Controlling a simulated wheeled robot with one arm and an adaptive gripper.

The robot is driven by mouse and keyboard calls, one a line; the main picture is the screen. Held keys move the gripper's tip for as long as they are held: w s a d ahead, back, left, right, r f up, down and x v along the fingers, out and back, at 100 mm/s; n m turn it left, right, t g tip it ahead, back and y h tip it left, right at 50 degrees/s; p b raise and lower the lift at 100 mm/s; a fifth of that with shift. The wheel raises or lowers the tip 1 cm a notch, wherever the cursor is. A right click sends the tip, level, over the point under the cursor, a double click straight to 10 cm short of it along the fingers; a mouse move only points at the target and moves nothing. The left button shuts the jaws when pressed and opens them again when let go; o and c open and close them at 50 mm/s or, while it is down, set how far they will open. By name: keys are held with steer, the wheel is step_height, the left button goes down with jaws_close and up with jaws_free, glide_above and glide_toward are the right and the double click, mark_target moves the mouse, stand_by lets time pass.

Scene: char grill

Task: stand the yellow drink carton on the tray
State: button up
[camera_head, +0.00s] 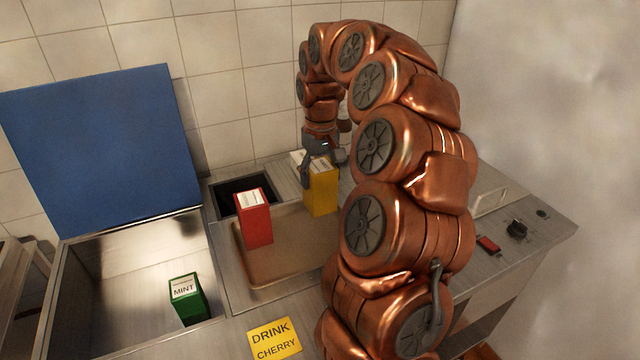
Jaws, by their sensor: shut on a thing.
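The yellow drink carton (322,194) is upright at the back right of the tan tray (285,272). My gripper (324,168) reaches down from above and is shut on the carton's upper part. The carton's base is over or on the tray; I cannot tell whether it touches. A red carton (255,222) stands upright on the tray's left part. My arm covers the tray's right side.
A green carton (189,301) labelled MINT stands in the steel bin at left, under a raised blue lid (100,145). A dark square opening (236,190) lies behind the red carton. A yellow note (274,339) reads DRINK CHERRY. A red switch (488,244) and black knob (517,228) are at right.

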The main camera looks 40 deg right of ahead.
steer(key=shift+w+d+f+p, duration=0.1)
steer(key=shift+f+p, duration=0.6)
steer(key=shift+f, duration=1.15)
steer(key=shift+f, duration=0.1)
steer(key=o, duration=1.4)
step_height(320, 180, up, 11)
steer(key=b, duration=0.3)
steer(key=shift+r, duration=0.65)
